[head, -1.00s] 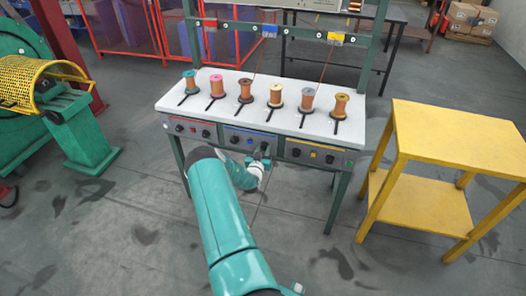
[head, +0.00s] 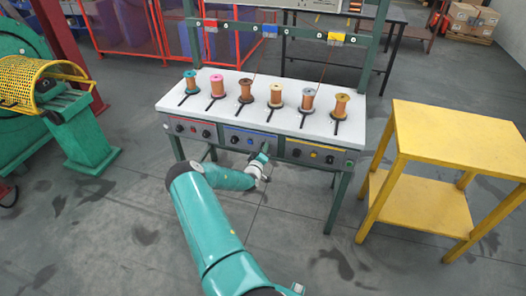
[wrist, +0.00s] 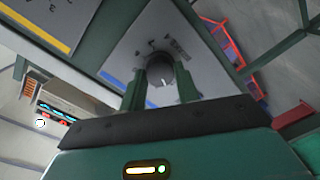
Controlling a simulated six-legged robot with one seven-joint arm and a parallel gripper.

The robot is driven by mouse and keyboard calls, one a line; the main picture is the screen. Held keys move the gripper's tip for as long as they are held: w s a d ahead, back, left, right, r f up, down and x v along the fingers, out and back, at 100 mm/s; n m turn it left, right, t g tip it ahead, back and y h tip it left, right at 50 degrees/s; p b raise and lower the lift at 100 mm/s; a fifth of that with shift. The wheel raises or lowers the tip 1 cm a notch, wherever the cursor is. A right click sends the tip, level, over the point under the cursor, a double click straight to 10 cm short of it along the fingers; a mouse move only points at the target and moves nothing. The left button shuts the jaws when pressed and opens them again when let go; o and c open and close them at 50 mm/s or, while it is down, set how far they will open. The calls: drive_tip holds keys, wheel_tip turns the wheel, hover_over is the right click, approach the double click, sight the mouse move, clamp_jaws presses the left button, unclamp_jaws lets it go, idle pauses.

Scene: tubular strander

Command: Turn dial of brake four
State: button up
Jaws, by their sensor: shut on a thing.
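The dial (wrist: 161,71) is a dark round knob with a pale pointer line, on a grey panel with small dark markings around it. My gripper (wrist: 160,88) has one finger on each side of the dial and is shut on it. In the head view my gripper (head: 263,158) is at the right part of the blue-striped middle control panel (head: 237,139), under the table's front edge. It hides the dial there. My teal arm reaches up to it from below.
The white table (head: 215,110) holds a row of several wire spools on dark rods. Red-striped and yellow-striped panels (head: 313,154) flank the middle one. A yellow two-level stand (head: 450,140) is at the right. Green machinery with a yellow mesh guard (head: 30,85) is at the left.

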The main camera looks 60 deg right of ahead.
drive_tip(key=shift+n, duration=1)
drive_tip(key=o, duration=1)
drive_tip(key=shift+c, duration=0.2)
drive_tip(key=s+a, duration=0.2)
drive_tip(key=a, duration=1.1)
drive_tip(key=shift+s+a+r, duration=0.15)
drive_tip(key=shift+a+r, duration=0.15)
drive_tip(key=shift+a, duration=0.05)
